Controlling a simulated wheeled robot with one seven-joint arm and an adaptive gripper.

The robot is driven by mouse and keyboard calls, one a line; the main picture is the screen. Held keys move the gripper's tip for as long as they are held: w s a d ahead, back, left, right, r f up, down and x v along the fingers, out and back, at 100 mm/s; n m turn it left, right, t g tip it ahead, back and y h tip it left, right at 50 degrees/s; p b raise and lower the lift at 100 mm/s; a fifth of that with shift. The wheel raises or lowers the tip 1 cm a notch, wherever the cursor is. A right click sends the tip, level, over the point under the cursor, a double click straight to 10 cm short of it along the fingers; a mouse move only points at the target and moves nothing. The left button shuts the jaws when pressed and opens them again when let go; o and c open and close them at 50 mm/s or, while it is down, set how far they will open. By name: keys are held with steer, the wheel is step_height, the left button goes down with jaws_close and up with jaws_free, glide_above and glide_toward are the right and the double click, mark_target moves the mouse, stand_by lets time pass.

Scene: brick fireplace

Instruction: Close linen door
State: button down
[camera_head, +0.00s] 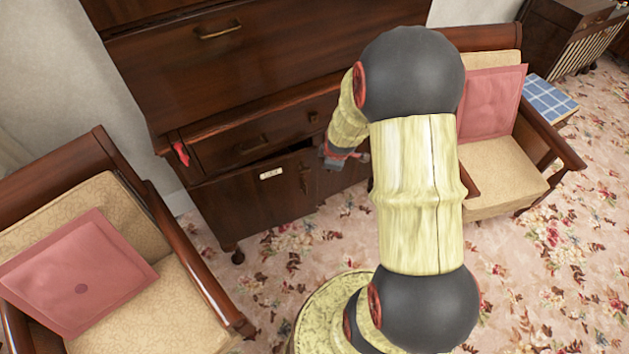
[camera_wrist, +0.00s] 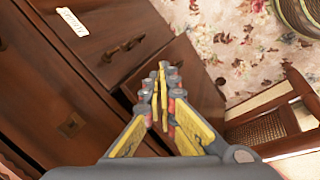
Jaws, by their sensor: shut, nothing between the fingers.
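The linen door (camera_head: 258,203) is a dark wood lower door on the left of the cabinet, with a small white label (camera_head: 271,173) and a metal handle (camera_head: 305,178). A dark gap shows along its top edge, so it looks slightly ajar. In the wrist view the label (camera_wrist: 72,21) and handle (camera_wrist: 123,50) are at the upper left. My gripper (camera_head: 333,160) is just right of the handle, near the door's free edge. In the wrist view my gripper (camera_wrist: 162,80) is shut and empty; I cannot tell whether it touches the door.
Another lower panel (camera_wrist: 188,75) lies to the right of the linen door. A red tassel (camera_head: 181,153) hangs at a drawer (camera_head: 225,150) above. Wooden armchairs with pink cushions stand at the left (camera_head: 80,272) and right (camera_head: 490,105). Floral carpet (camera_head: 285,250) is open in front.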

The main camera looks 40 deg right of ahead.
steer(key=s+a+f+m+y, duration=0.15)
steer(key=a+m, duration=0.25)
steer(key=m, duration=0.8)
steer(key=w+d+f+b, duration=0.2)
steer(key=w+f+b, duration=0.1)
steer(key=w+f, duration=0.4)
steer(key=shift+x, duration=1.15)
steer(key=shift+s+f, duration=0.1)
steer(key=shift+s, duration=0.1)
